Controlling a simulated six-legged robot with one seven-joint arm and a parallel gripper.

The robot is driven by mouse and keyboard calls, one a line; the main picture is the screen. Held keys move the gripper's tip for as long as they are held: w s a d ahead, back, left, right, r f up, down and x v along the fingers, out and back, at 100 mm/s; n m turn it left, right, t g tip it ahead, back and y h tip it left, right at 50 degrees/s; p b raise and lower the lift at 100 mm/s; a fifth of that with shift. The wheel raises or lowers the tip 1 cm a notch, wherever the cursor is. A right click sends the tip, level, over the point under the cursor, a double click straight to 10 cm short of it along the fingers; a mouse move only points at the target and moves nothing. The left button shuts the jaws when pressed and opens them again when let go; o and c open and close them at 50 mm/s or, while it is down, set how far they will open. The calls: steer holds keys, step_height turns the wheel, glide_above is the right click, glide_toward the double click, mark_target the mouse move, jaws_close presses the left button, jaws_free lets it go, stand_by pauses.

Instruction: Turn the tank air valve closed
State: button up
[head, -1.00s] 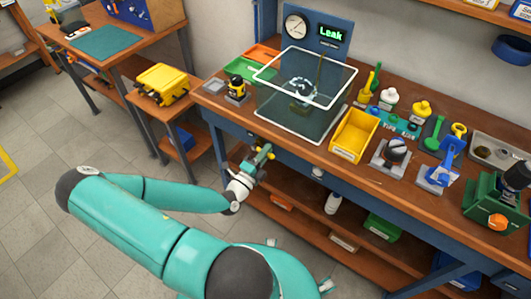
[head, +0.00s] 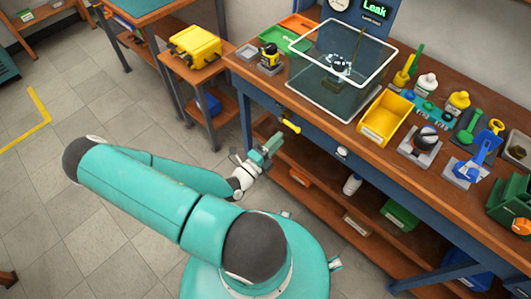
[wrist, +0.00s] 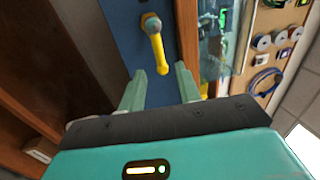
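The tank air valve is a yellow lever handle (head: 291,126) on the blue front of the workbench, below the tabletop. In the wrist view the yellow handle (wrist: 157,48) hangs from a grey pivot and points toward my gripper. My gripper (head: 272,146) is in front of the bench, a little below and left of the handle, with a gap between them. In the wrist view my gripper (wrist: 160,74) is open and empty, its two teal fingers apart with the handle's end ahead of the gap. The clear tank (head: 345,75) stands above, and the sign (head: 374,8) reads "Leak".
A yellow bin (head: 385,118) and a regulator with a black knob (head: 425,137) stand on the bench. A lower shelf (head: 320,200) holds bottles and boxes. A side table with a yellow case (head: 195,44) is at the left. The floor at left is clear.

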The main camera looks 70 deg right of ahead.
steer(key=v, duration=0.6)
stand_by(0.5)
steer(key=w+a+r+m+t+y, duration=0.1)
steer(key=w+a+r+m+y, duration=0.55)
steer(key=a+m, duration=0.35)
steer(key=w+a+r+m+t+y, duration=0.2)
steer(key=w+a+r+m+y, duration=0.5)
steer(key=m, duration=0.6)
steer(key=w+a+r+m+t+y, duration=0.1)
steer(key=a+r+m+t+y, duration=0.1)
steer(key=a+r+m+t, duration=0.2)
steer(key=w+a+r+m+t+y, duration=0.2)
steer(key=a+r+t, duration=0.4)
steer(key=a+r, duration=0.5)
step_height(320, 180, up, 5)
steer(key=m+y, duration=0.1)
steer(key=m, duration=0.1)
steer(key=shift+w+m, duration=0.3)
